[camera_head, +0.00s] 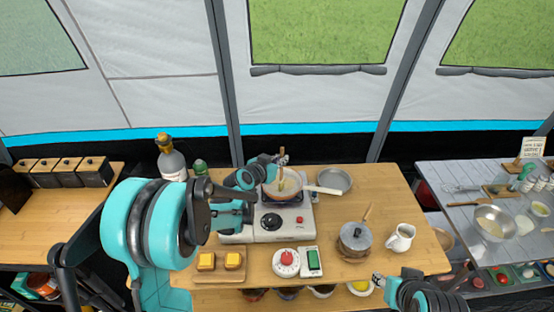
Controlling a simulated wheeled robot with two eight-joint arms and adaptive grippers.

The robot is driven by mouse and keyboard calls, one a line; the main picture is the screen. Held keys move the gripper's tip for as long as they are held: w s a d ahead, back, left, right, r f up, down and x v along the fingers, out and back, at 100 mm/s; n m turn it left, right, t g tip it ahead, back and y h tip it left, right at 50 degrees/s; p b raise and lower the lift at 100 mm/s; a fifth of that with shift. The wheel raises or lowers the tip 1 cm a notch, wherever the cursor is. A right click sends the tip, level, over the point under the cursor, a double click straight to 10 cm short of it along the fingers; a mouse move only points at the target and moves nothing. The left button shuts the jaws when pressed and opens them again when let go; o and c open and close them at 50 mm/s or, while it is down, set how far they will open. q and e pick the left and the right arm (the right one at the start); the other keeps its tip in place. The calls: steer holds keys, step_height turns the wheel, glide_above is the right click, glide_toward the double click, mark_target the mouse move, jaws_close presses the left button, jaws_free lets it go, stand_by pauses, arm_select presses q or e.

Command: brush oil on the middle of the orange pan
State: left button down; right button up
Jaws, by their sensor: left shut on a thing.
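The orange pan (295,194) sits on the back burner of the stove, its pale handle pointing right. My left gripper (282,160) is above the pan's far side, shut on a thin upright brush (282,178). The brush's lower end reaches down over the middle of the pan. I cannot tell whether it touches the surface. My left forearm hides part of the stove's left side. My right gripper (378,281) is low at the table's front edge, away from the pan, and too small to read.
The white stove (285,232) has a free front burner. A bottle (172,162) stands back left.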

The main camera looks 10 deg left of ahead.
arm_select(q)
steer(key=shift+w+a+b, duration=0.15)
steer(key=shift+a+b, duration=0.2)
steer(key=shift+a, duration=0.9)
steer(key=shift+w+a+b, duration=0.15)
steer(key=shift+a+b, duration=0.2)
steer(key=shift+a, duration=0.85)
step_height(320, 180, up, 6)
steer(key=p, duration=0.4)
step_height(320, 180, up, 3)
steer(key=shift+p, duration=1.25)
